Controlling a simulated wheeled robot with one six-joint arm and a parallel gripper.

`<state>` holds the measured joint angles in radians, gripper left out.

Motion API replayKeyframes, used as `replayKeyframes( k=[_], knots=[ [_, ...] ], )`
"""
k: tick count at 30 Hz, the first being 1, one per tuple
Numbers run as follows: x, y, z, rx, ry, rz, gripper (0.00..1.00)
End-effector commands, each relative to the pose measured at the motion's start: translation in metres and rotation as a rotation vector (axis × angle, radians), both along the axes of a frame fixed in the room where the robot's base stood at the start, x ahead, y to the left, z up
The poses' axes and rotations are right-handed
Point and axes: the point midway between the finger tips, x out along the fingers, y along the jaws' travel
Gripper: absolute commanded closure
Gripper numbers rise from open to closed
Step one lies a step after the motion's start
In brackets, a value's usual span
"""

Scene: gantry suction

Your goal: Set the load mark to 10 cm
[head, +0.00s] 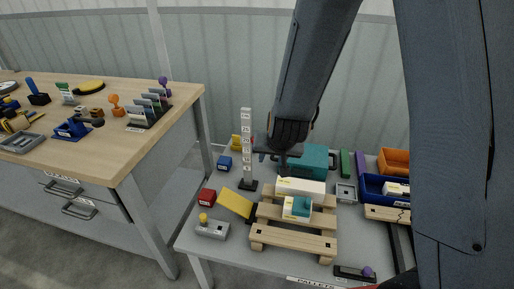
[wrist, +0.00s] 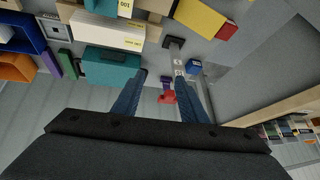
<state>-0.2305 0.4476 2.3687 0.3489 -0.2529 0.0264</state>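A white upright post with a printed scale (head: 246,145) stands on a small dark base on the table, left of the wooden pallet. In the wrist view the post (wrist: 179,66) runs from its dark base toward the space between my fingers. A small red piece (wrist: 167,97) shows between the fingers; I cannot tell whether it is the load mark. My gripper (head: 264,154) is just right of the post in the head view. In the wrist view its blue fingers (wrist: 160,82) are apart, with nothing visibly clamped.
A wooden pallet (head: 292,243) carries white and teal boxes. A teal case (head: 308,158) is close behind my gripper. A wooden workbench (head: 125,160) stands left.

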Motion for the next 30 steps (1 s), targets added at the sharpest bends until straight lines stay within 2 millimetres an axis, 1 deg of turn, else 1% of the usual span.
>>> replayKeyframes(
  k=[1,3,6,9,12,16,21,26,30],
  knots=[
    [0.014,0.01,-0.012,-0.005,-0.05,-0.017,0.61],
    [0.035,0.019,-0.021,-0.014,-0.135,-0.052,0.61],
    [0.058,0.03,-0.034,-0.038,-0.257,-0.098,0.61],
    [0.074,0.038,-0.045,-0.073,-0.382,-0.14,0.61],
    [0.082,0.044,-0.054,-0.12,-0.509,-0.177,0.61],
    [0.08,0.05,-0.062,-0.192,-0.676,-0.212,0.61],
    [0.066,0.057,-0.063,-0.278,-0.856,-0.232,0.61],
    [0.055,0.06,-0.061,-0.323,-0.948,-0.235,0.61],
    [0.058,0.058,-0.06,-0.332,-0.968,-0.238,0.61]
  ],
)
